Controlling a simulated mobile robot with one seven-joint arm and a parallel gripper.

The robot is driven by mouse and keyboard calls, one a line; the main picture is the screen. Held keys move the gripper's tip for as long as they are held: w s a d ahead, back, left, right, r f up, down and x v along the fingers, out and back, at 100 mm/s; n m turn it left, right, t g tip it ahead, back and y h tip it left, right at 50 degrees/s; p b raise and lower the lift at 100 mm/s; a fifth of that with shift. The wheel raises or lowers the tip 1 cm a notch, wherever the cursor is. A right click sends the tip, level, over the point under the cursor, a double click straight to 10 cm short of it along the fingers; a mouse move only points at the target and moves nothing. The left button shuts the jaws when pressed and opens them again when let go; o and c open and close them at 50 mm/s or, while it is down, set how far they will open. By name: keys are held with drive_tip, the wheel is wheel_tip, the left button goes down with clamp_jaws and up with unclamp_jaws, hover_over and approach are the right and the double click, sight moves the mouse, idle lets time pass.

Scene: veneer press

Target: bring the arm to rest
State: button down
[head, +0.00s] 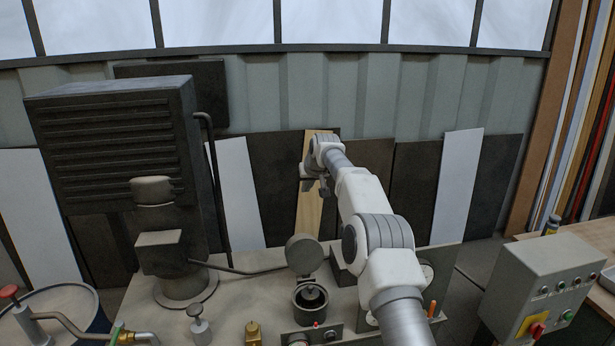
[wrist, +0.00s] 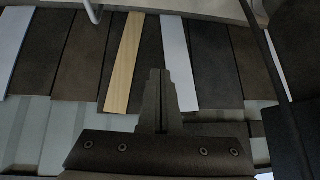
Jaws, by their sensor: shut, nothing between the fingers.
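My arm reaches up and away from the lower right in the head view, raised above the bench. My gripper (head: 316,186) is at its far end, in front of the panels along the wall, and looks small and partly hidden by the wrist. In the wrist view my gripper (wrist: 157,75) shows its two fingers together, shut and empty. Nothing touches the fingers in either view.
A dark louvred machine (head: 115,140) stands at the left. A gauge (head: 304,253) and a small black pot (head: 311,297) are on the bench below my arm. A grey control box (head: 550,285) stands at right. Panels, including a light wood one (head: 309,213), lean behind.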

drive_tip(key=s+a+v, duration=0.1)
drive_tip(key=v, duration=1.7)
drive_tip(key=s+d+r+h, duration=0.1)
drive_tip(key=s+d+r, duration=0.2)
drive_tip(key=s, duration=0.4)
drive_tip(key=s+d+r+h, duration=0.1)
drive_tip(key=s+d+r, duration=0.1)
drive_tip(key=s, duration=0.5)
drive_tip(key=s+d+f+m, duration=0.1)
drive_tip(key=s+d+f, duration=0.1)
drive_tip(key=s, duration=0.9)
drive_tip(key=s+d+f+g, duration=0.1)
drive_tip(key=s+d+f, duration=0.2)
drive_tip(key=s, duration=0.7)
drive_tip(key=s+d+f+m, duration=0.1)
drive_tip(key=s+f, duration=0.3)
drive_tip(key=s, duration=0.7)
drive_tip(key=shift+s+d+f+m+g, duration=0.25)
drive_tip(key=shift+s+d+m+g, duration=0.1)
drive_tip(key=shift+d, duration=0.35)
